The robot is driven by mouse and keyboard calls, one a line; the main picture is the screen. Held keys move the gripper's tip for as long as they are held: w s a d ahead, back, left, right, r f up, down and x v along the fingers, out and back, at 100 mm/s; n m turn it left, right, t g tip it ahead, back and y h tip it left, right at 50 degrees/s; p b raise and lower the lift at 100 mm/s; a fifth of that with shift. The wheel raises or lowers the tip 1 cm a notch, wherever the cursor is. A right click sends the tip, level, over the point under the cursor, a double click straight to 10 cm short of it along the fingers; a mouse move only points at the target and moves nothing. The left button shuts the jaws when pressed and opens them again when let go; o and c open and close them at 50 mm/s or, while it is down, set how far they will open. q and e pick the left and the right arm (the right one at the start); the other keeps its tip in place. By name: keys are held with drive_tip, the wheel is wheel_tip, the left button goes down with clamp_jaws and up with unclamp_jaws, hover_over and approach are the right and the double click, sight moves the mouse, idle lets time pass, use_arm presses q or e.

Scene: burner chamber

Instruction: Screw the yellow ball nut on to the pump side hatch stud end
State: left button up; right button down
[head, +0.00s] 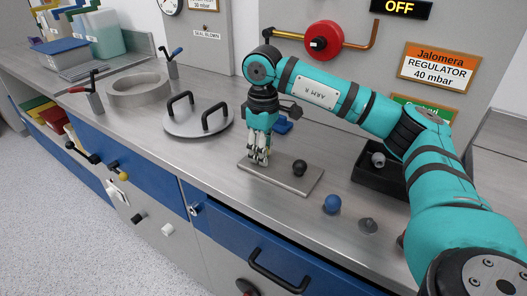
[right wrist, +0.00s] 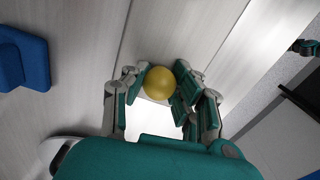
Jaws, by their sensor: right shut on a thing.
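My right gripper (head: 259,156) points down over the left part of a flat grey plate on the bench. In the right wrist view its fingers (right wrist: 161,90) are shut on the yellow ball nut (right wrist: 159,82). In the head view the nut is mostly hidden by the fingers, and I cannot tell whether it touches the plate. I cannot make out the pump side hatch stud end for certain. A small dark and teal part, perhaps my left gripper (right wrist: 305,47), shows at the right edge of the wrist view; its fingers are not clear.
The grey plate (head: 282,181) also bears a black ball (head: 300,167). A black tray (head: 374,181), a two-handled lid (head: 190,128) and a ring (head: 138,90) stand on the bench.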

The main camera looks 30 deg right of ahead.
drive_tip(key=shift+s+f, duration=0.15)
drive_tip(key=shift+f, duration=0.2)
drive_tip(key=m, duration=0.3)
drive_tip(key=shift+p, duration=0.35)
drive_tip(key=m, duration=0.5)
drive_tip(key=shift+p, duration=0.4)
drive_tip(key=m, duration=0.3)
drive_tip(key=shift+a+m, duration=0.1)
drive_tip(key=shift+m, duration=0.2)
